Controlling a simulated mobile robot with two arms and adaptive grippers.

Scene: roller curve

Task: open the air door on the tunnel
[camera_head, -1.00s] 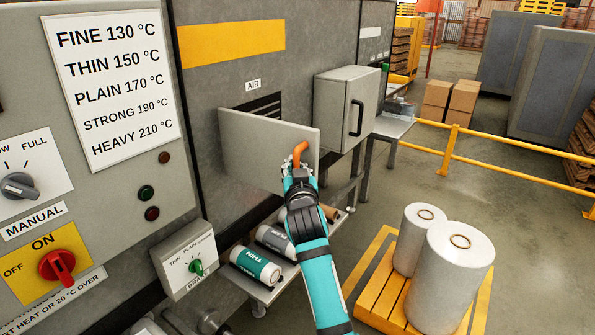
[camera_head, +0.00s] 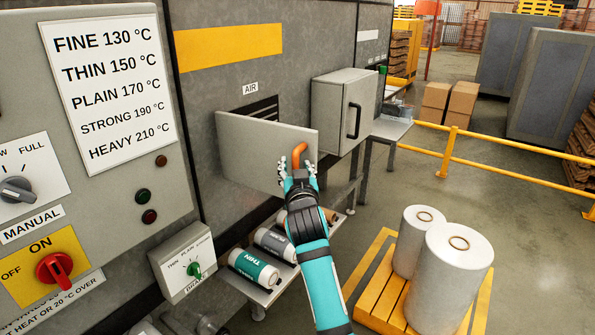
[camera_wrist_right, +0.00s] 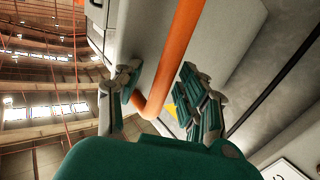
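The air door (camera_head: 258,152) is a flat grey panel below the AIR label (camera_head: 250,88) on the grey tunnel wall. It stands swung out from the wall, with dark vent slots (camera_head: 262,108) showing behind its top edge. Its orange handle (camera_head: 298,155) is near the right edge. My right gripper (camera_head: 296,167) is at the handle with its fingers spread. In the right wrist view the orange handle (camera_wrist_right: 178,55) runs between the parted fingers (camera_wrist_right: 160,78), with gaps visible. My left gripper is not in view.
A grey cabinet (camera_head: 340,110) with a black handle is right of the door. A pallet with two white rolls (camera_head: 450,272) stands right of my arm. A yellow rail (camera_head: 505,168) crosses behind.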

